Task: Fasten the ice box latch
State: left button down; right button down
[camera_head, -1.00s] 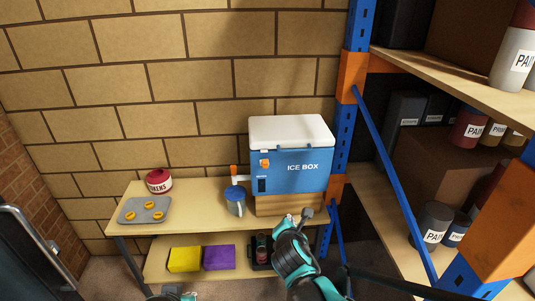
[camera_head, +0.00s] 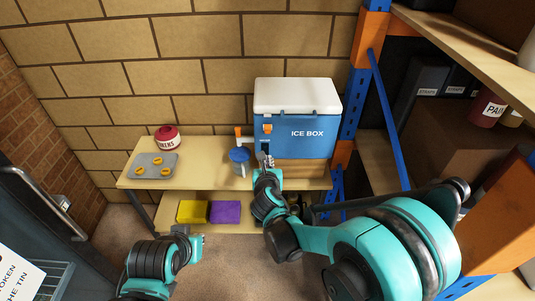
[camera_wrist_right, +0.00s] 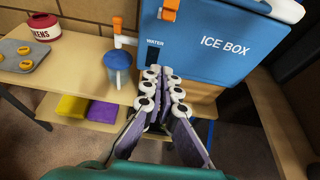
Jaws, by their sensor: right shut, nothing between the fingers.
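The blue ice box (camera_head: 305,146) stands on a wooden riser on the bench, its white lid (camera_head: 297,96) down. Its orange latch (camera_head: 267,128) is on the front face, at the left below the lid. The right wrist view shows the latch (camera_wrist_right: 169,12) at the top edge, partly cut off; I cannot tell whether it is fastened. My right gripper (camera_head: 265,160) is shut and empty, below the latch in front of the box. Its fingers (camera_wrist_right: 163,88) show closed together in the wrist view. My left gripper (camera_head: 197,245) is low at the left, its jaws unclear.
A tap with an orange lever (camera_head: 238,131) and a blue-lidded jug (camera_head: 240,156) stand left of the box. A grey tray (camera_head: 154,167) and a red tin (camera_head: 166,137) are farther left. Yellow (camera_head: 193,211) and purple (camera_head: 225,212) blocks lie below. A blue rack post (camera_head: 357,95) is close at the right.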

aim_at(268, 129)
jog(key=w+b, duration=0.1)
jog(key=w, duration=0.9)
jog(key=shift+w, duration=0.2)
jog(key=shift+a+r, duration=0.1)
jog(key=shift+r, duration=0.1)
